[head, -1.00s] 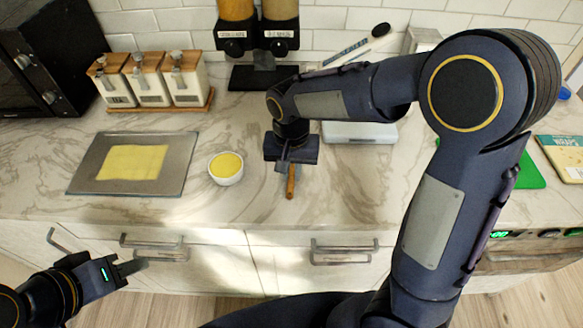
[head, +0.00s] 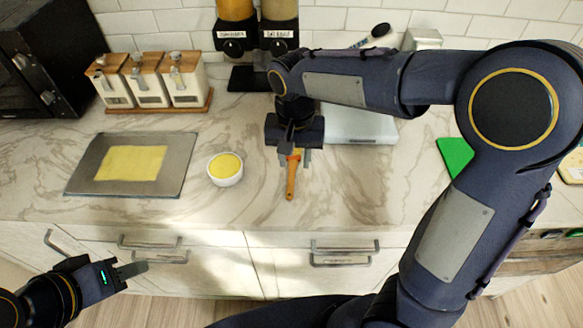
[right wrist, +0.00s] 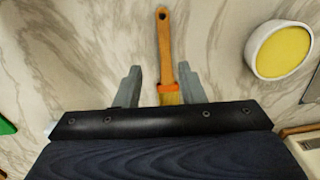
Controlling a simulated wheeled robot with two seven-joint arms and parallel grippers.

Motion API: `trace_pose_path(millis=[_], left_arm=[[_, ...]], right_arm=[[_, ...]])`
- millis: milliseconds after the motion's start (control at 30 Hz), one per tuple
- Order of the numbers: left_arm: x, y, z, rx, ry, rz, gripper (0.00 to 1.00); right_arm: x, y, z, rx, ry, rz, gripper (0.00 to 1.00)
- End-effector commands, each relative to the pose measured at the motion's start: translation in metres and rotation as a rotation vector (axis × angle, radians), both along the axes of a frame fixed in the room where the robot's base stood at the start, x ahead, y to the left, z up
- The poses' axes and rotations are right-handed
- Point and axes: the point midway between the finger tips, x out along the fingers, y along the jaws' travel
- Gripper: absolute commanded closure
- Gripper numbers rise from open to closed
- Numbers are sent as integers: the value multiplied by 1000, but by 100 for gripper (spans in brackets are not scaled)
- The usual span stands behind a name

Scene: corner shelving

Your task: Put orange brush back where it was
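The orange brush (head: 291,180) lies on the marble counter, its handle pointing toward the front edge. In the right wrist view the brush (right wrist: 164,50) shows its handle and orange band; its bristle end is partly hidden by my gripper body. My right gripper (head: 296,158) is over the bristle end. Its two fingers (right wrist: 161,84) are apart, one on each side of the brush, with a clear gap on the left and little or none on the right. My left gripper (head: 133,269) is in front of the counter, away from the brush; its finger opening is unclear.
A white bowl of yellow stuff (head: 225,169) stands left of the brush, and a grey tray with a yellow sheet (head: 85,172) lies further left. A white flat-topped box (head: 358,127) is behind right. Canisters (head: 150,84) stand behind.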

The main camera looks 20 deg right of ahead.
Motion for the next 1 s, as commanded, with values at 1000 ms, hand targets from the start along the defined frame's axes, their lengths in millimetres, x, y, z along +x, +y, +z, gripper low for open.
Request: trace_pose_path(millis=[1000], left_arm=[[0, 0, 1, 0, 0, 0, 64]], right_arm=[[-168, -79, 32, 304, -472, 183, 64]])
